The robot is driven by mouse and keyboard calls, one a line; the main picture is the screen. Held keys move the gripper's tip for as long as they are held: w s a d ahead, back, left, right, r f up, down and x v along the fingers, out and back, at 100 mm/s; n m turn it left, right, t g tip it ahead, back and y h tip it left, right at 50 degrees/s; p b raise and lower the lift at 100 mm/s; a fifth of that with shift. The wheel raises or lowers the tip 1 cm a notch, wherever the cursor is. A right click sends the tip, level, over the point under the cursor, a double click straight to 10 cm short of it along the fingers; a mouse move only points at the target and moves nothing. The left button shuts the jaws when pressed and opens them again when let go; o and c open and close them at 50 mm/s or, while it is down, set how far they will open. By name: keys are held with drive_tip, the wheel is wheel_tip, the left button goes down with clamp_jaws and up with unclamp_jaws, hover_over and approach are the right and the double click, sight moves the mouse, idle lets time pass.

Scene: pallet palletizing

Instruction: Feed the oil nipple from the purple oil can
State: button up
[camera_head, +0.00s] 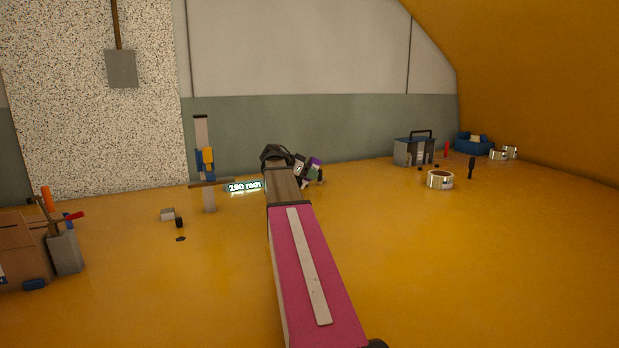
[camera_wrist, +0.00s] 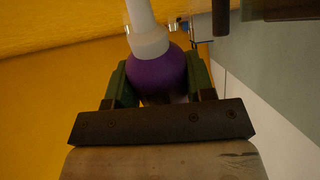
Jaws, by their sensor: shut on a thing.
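The purple oil can (camera_wrist: 158,76) sits between the green fingers of my gripper (camera_wrist: 160,88) in the wrist view. The gripper is shut on the can's round body. A pale spout (camera_wrist: 147,38) rises from the can toward the top of that view. In the head view the can (camera_head: 315,162) shows as a small purple patch at my gripper (camera_head: 316,173), beyond the end of my pink arm. I cannot make out the oil nipple in either view.
An upright post (camera_head: 202,135) with blue and yellow parts stands left of my gripper, beside a lit display (camera_head: 245,187). A grey toolbox (camera_head: 414,151), a shiny ring (camera_head: 440,180) and a blue bin (camera_head: 473,143) are at the right. A grey container (camera_head: 65,252) stands at the left.

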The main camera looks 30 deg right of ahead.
drive_tip(key=shift+r, duration=2.2)
drive_tip(key=shift+f, duration=0.1)
